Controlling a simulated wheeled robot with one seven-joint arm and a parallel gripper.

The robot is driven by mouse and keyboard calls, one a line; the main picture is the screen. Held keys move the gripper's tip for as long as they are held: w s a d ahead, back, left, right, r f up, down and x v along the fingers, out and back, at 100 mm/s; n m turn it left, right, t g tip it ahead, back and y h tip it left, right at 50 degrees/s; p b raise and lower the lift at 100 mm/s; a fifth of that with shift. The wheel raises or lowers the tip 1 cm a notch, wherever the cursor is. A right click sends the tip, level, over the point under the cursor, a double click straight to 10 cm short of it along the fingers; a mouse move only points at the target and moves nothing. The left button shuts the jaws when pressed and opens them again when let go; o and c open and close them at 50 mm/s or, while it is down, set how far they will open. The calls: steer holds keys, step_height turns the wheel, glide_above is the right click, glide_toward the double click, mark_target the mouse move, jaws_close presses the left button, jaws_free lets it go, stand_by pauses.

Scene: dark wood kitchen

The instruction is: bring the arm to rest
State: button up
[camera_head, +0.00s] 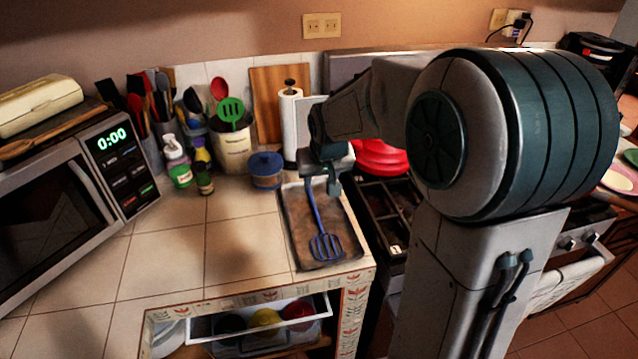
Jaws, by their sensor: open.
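My gripper (333,179) hangs over the far part of a brown tray (339,229) on the tiled counter, beside the stove. Its fingers point down and look open. A blue slotted spatula (325,246) lies on the tray, its handle running up to near the fingers. I cannot tell whether a finger touches the handle. My arm reaches in from the right, bent at a large joint that hides much of the stove.
A microwave (60,210) stands at the left. Utensil holders, a blue pot (265,168), a paper towel roll (291,125) and a cutting board (270,103) line the back. A drawer (262,322) is open below the counter. The front left counter is clear.

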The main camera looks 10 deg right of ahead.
steer(key=shift+s+r, duration=0.1)
steer(key=shift+r, duration=0.15)
steer(key=shift+s, duration=0.1)
steer(key=s+r+g, duration=0.1)
steer(key=s+r, duration=0.1)
steer(key=s, duration=2.2)
steer(key=shift+g, duration=0.4)
